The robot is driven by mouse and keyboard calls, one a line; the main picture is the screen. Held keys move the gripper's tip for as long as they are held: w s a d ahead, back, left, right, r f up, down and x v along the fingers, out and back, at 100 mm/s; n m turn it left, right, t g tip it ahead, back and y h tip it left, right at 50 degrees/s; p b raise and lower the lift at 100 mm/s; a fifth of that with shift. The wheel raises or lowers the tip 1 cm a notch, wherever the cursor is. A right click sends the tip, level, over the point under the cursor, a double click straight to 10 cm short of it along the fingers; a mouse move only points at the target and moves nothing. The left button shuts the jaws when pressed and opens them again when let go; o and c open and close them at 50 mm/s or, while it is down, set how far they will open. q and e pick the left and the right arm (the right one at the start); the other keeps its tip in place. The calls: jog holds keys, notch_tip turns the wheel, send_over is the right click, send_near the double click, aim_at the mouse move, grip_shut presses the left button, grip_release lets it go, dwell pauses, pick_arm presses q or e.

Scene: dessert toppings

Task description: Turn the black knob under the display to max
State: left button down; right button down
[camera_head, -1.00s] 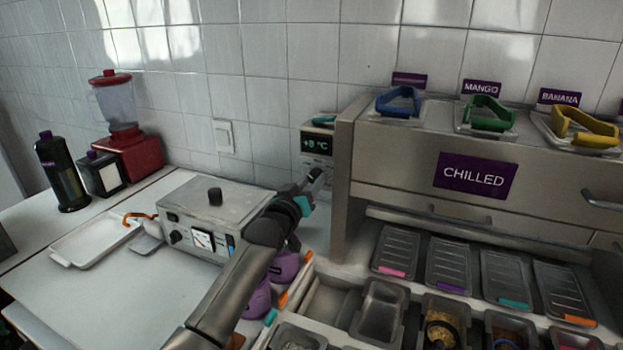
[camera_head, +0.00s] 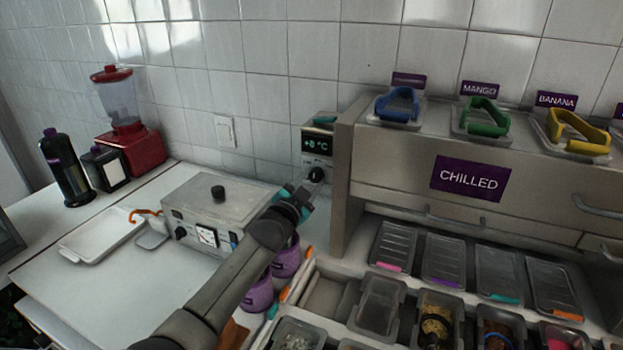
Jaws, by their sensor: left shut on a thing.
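The display (camera_head: 315,143) reads about +8 °C in green on a control box beside the steel cabinet. The black knob (camera_head: 317,174) sits on the box's face just under the display. My left arm reaches in from the bottom left, and my left gripper (camera_head: 312,182) is at the knob, shut on it. The gripper's fingers are small and partly merge with the knob, so the knob's pointer cannot be read. My right gripper is not in view.
The steel cabinet with a CHILLED sign (camera_head: 470,178) stands right of the box. A grey appliance (camera_head: 213,205) with its own black knobs is left of my arm. Purple cups (camera_head: 258,292) stand below the arm. Topping bins (camera_head: 378,305) fill the lower right.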

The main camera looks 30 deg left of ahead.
pick_arm(q)
jog(key=m, duration=0.5)
jog(key=shift+m, duration=0.3)
jog(key=m, duration=0.4)
jog(key=shift+m, duration=0.4)
jog(key=shift+c, duration=2.2)
grip_release()
jog(key=s+p, duration=0.1)
jog(key=s, duration=1.4)
jog(key=shift+d, duration=0.4)
jog(key=shift+s, duration=0.15)
